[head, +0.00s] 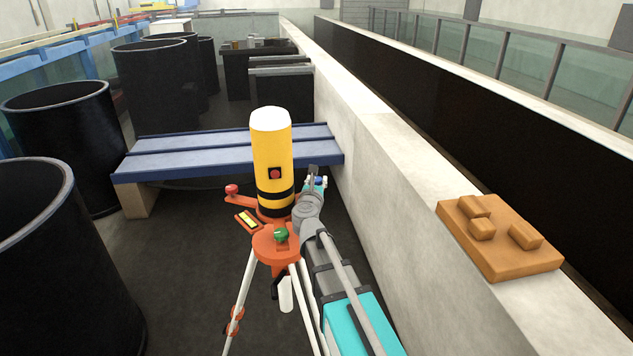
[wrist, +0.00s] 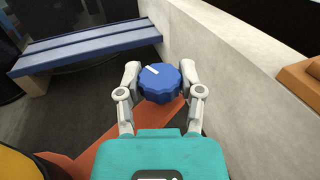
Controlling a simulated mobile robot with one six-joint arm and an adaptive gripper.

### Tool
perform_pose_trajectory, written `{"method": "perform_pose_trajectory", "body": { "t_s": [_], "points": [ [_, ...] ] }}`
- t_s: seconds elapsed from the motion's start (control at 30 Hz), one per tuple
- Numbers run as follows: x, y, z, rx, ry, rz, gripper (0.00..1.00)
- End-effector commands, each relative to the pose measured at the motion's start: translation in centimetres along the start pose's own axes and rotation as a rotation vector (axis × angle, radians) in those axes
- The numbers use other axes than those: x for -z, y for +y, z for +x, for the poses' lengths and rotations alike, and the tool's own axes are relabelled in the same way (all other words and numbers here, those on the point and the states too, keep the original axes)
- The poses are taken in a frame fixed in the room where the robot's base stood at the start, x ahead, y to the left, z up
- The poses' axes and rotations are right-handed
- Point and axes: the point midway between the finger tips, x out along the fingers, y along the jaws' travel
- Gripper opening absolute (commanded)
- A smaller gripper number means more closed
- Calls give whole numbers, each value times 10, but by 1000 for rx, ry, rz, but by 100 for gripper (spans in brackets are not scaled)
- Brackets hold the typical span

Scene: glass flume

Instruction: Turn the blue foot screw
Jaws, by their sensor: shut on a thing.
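The blue foot screw (wrist: 160,85) is a ribbed knob with a white mark pointing to its upper left in the wrist view. My gripper (wrist: 162,92) is shut on it, one finger on each side. In the head view the blue screw (head: 319,181) is mostly hidden behind my gripper (head: 315,180). It sits at the right of the orange tripod base (head: 272,241) under a yellow cylindrical instrument (head: 272,155) with a white top. A red foot screw (head: 232,189) is at the left and a green one (head: 281,235) at the front.
A blue bench (head: 190,155) stands behind the tripod. A pale wall (head: 400,150) runs along the right, with an orange-brown block tray (head: 495,262) on top. Black tubs (head: 60,120) stand at the left. Dark floor (head: 185,250) is free left of the tripod.

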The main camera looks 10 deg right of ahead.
Motion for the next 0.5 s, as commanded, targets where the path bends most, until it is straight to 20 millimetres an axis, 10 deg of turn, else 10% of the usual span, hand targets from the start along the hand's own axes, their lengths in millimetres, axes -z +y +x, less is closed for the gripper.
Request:
{"method": "perform_pose_trajectory", "body": {
  "t_s": [0.5],
  "points": [
    [-1, 2, 1, 28, -1, -3, 1]
  ]
}}
